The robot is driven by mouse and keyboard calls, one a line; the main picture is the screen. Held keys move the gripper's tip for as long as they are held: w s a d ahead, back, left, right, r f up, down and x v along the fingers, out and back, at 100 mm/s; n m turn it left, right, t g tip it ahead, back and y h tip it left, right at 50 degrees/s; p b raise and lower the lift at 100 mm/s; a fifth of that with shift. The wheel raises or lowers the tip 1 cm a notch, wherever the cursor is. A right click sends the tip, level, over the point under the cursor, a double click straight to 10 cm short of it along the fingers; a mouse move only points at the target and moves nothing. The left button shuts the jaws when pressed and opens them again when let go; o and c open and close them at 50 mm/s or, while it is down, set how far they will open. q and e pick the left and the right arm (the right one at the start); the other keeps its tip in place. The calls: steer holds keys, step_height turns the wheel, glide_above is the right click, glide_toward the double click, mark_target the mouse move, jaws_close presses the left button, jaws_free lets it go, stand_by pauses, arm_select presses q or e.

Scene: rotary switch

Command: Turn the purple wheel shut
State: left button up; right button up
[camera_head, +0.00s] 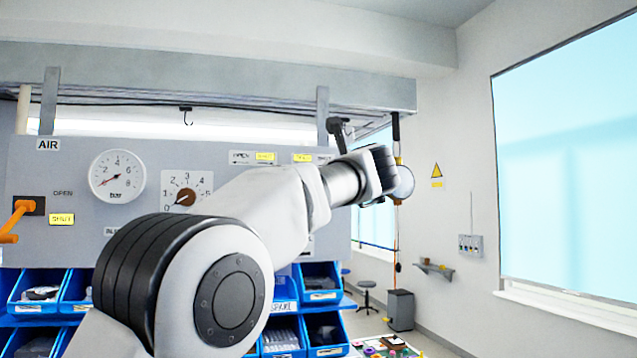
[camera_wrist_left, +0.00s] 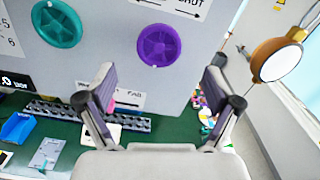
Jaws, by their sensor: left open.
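The purple wheel (camera_wrist_left: 158,45) is mounted on the grey panel (camera_wrist_left: 100,62) in the left wrist view, face on, with a small pale mark near its lower rim. A teal wheel (camera_wrist_left: 57,24) is to its left. My left gripper (camera_wrist_left: 160,82) is open and empty, its two fingers spread below and to either side of the purple wheel, apart from it. In the head view my left arm reaches across the panel and hides both wheels; the gripper there is mostly hidden behind the wrist. My right gripper is in neither view.
A round lamp-like disc (camera_wrist_left: 277,60) stands right of the panel. Below the panel is a green bench top (camera_wrist_left: 60,150) with a grey strip (camera_wrist_left: 85,114) and a blue bin (camera_wrist_left: 17,128). The head view shows gauges (camera_head: 117,176), an orange lever (camera_head: 17,216) and blue bins (camera_head: 322,283).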

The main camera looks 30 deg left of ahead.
arm_select(q)
steer(key=p+x, duration=0.3)
steer(key=x, duration=0.4)
steer(key=shift+f, duration=0.25)
steer(key=shift+w+a, duration=0.1)
steer(key=c, duration=1.1)
steer(key=shift+c, duration=0.2)
